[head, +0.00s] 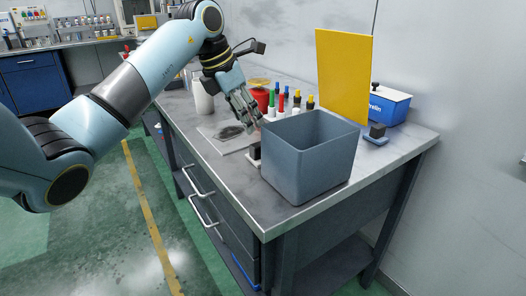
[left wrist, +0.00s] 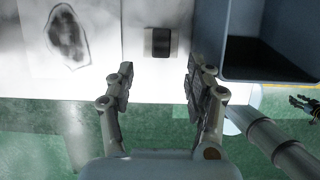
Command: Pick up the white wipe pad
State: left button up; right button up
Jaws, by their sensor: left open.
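The white wipe pad (head: 255,155) looks like a small pale block with a dark grip on top. It lies on the grey bench just left of the grey bin. In the left wrist view the pad (left wrist: 149,43) lies flat beyond my fingertips, roughly centred between them. My left gripper (head: 247,117) is open and empty, above the bench and behind the pad in the head view; its two fingers (left wrist: 160,82) stand apart. A small dark gripper at the right edge of the left wrist view (left wrist: 304,103) may be my right one; its jaws are unclear.
The deep grey bin (head: 307,165) stands close right of the pad. A white board with a dark smudge (head: 222,137) lies left of it. Several markers (head: 281,104), a yellow panel (head: 343,75), a blue box (head: 389,105) and another dark-topped block (head: 376,134) are also on the bench.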

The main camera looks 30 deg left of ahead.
pick_arm(q)
jog(key=x, duration=0.9)
jog(key=shift+w+d+f, duration=0.1)
jog(key=shift+w+f, duration=0.05)
jog(key=shift+f, duration=0.05)
grip_shut()
notch_tip(320, 180, up, 10)
jog(key=shift+r, duration=0.1)
dwell(0.4)
